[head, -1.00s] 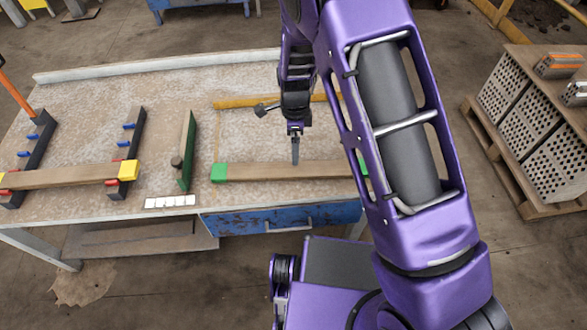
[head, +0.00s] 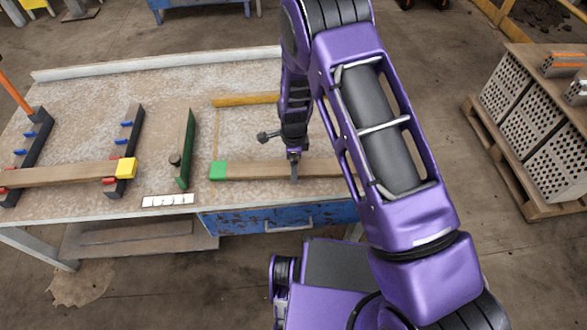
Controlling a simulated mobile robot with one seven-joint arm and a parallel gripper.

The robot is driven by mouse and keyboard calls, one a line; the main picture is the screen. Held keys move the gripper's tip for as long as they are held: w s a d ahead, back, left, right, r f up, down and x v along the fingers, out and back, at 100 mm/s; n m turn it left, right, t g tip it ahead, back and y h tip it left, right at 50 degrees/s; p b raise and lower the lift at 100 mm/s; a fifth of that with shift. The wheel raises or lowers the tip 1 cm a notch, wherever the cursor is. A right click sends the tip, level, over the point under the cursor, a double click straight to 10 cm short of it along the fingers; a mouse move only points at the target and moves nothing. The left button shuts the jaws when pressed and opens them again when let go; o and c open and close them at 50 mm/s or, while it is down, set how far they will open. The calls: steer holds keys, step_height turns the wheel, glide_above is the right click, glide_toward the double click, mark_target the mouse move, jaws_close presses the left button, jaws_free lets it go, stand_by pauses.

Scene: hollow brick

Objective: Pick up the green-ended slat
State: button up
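The green-ended slat (head: 255,170) is a long wooden bar lying on the workbench near its front edge. Its left end has a green block (head: 218,170); its right end is hidden behind my arm. My gripper (head: 294,176) is pointing down at the slat, around its middle section, with a finger overlapping the slat's front face. The fingers are seen edge-on, so I cannot tell whether they are open or closed on the slat. The slat looks to be resting on the bench.
A yellow-ended slat (head: 70,174) lies across two dark racks (head: 124,150) at the left. A green-faced board with a handle (head: 186,150) stands left of the green block. A white marked strip (head: 168,201) lies at the bench's (head: 80,100) front edge. Perforated bricks (head: 530,125) are stacked on a pallet at right.

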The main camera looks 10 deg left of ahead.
jaws_close()
stand_by(0.4)
steer(key=shift+r, duration=0.15)
